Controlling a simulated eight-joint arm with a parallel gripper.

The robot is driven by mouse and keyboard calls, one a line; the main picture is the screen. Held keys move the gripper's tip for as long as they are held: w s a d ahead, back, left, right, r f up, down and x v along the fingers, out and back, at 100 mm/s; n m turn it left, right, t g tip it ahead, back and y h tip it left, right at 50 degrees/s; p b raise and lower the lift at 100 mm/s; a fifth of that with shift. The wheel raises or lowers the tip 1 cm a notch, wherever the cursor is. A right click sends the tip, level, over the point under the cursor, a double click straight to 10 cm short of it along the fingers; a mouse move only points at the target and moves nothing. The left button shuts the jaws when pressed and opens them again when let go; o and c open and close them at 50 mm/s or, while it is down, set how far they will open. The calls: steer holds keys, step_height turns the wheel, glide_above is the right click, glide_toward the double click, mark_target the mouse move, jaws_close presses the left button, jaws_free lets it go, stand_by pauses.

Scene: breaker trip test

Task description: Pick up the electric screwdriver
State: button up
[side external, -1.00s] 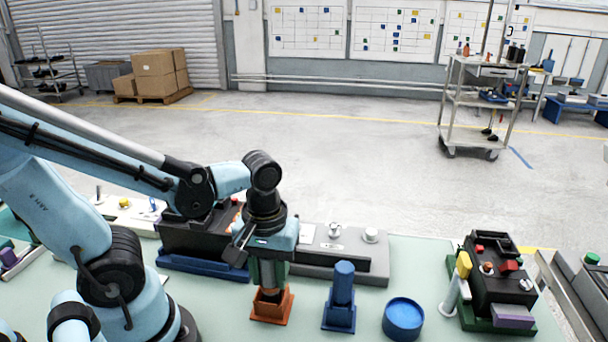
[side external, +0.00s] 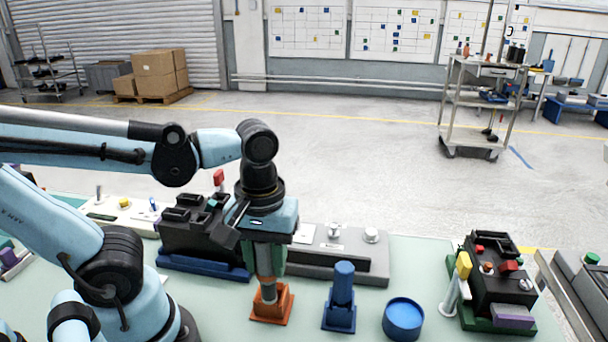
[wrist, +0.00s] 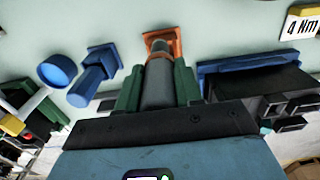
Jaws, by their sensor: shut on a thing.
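The electric screwdriver (side external: 266,262) is a grey upright cylinder above an orange holder (side external: 281,312) on the bench. My gripper (side external: 267,258) is shut on its body, with a green finger on each side. The wrist view shows the grey screwdriver (wrist: 158,88) between the two green fingers (wrist: 158,92), with the orange holder (wrist: 176,42) beyond its end. More of the screwdriver's lower part shows below the fingers. I cannot tell whether its tip is still inside the holder.
A blue cylinder in a blue stand (side external: 342,290) and a round blue container (side external: 403,320) are to the right. A black device on a blue base (side external: 205,266) is behind left. A grey fixture (side external: 345,258) lies behind. A black unit on a green base (side external: 495,280) is far right.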

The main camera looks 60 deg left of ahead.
steer(key=s+d+r, duration=0.5)
steer(key=d+r, duration=0.1)
steer(key=d, duration=0.1)
steer(key=w+a+r+n, duration=0.4)
steer(key=w+a+n, duration=0.35)
steer(key=a, duration=0.35)
steer(key=a+r+n, duration=0.3)
steer(key=a+n, duration=0.1)
steer(key=a, duration=0.9)
steer(key=shift+w+a, duration=0.3)
steer(key=shift+w, duration=0.15)
steer(key=shift+n, duration=0.25)
steer(key=shift+f, duration=3.25)
steer(key=shift+f, duration=0.65)
steer(key=shift+r, duration=3.1)
